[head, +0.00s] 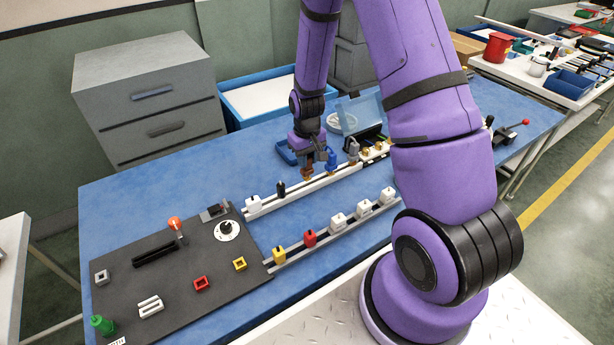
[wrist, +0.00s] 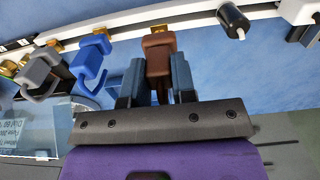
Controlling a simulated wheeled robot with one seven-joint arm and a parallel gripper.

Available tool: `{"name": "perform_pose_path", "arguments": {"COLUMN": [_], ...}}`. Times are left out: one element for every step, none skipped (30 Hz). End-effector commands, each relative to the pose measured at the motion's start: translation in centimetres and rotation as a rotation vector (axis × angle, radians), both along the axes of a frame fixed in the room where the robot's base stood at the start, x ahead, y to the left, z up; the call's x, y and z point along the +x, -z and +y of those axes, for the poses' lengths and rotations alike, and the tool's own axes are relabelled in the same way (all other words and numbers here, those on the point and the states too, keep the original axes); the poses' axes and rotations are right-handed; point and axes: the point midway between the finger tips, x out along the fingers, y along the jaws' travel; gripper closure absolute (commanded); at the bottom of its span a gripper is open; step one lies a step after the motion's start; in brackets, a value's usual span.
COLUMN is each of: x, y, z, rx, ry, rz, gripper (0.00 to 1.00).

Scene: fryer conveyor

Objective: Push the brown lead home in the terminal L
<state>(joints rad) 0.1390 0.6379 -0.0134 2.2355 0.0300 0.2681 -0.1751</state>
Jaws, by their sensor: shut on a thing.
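The brown lead (wrist: 158,56) is between the two fingers of my gripper (wrist: 156,80) in the wrist view, with a finger on each side of it. Its front end meets a brass terminal (wrist: 161,28) on the white rail; how deep it sits I cannot tell. In the head view my gripper (head: 308,160) is low over the back rail, shut on the brown lead (head: 307,174). I cannot read a letter L on any terminal.
A hooked blue lead (wrist: 90,62) and a grey lead (wrist: 42,72) stand close beside my gripper along the rail. A black plug (wrist: 232,18) is on the other side. A front rail (head: 300,254) holds several coloured blocks. Blue tabletop between the rails is clear.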

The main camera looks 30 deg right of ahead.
Motion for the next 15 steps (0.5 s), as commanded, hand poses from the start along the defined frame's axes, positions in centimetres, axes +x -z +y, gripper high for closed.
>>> {"name": "perform_pose_path", "arguments": {"x": [0.0, 0.0, 0.0, 0.0, 0.0, 0.0, 0.0, 0.0, 0.0, 0.0, 0.0, 0.0, 0.0, 0.0, 0.0], "y": [-0.3, -0.4, -0.6, -0.8, -1.0, -1.2, -1.3, -1.5, -1.7, -1.8, -1.9, -2.1, -2.2, -2.3, -2.4], "z": [0.0, 0.0, 0.0, 0.0, 0.0, 0.0, 0.0, 0.0, 0.0, 0.0, 0.0, 0.0, 0.0, 0.0, 0.0], "rx": [0.000, 0.000, 0.000, 0.000, 0.000, 0.000, 0.000, 0.000, 0.000, 0.000, 0.000, 0.000, 0.000, 0.000, 0.000], "ry": [0.000, 0.000, 0.000, 0.000, 0.000, 0.000, 0.000, 0.000, 0.000, 0.000, 0.000, 0.000, 0.000, 0.000, 0.000], "rz": [-0.001, -0.001, -0.001, -0.001, -0.001, -0.001, -0.001, -0.001, -0.001, -0.001, -0.001, -0.001, -0.001, -0.001, 0.000], "gripper": [1.00, 1.00, 1.00, 1.00, 1.00, 1.00, 1.00, 1.00, 1.00, 1.00, 1.00, 1.00, 1.00, 1.00, 1.00]}}
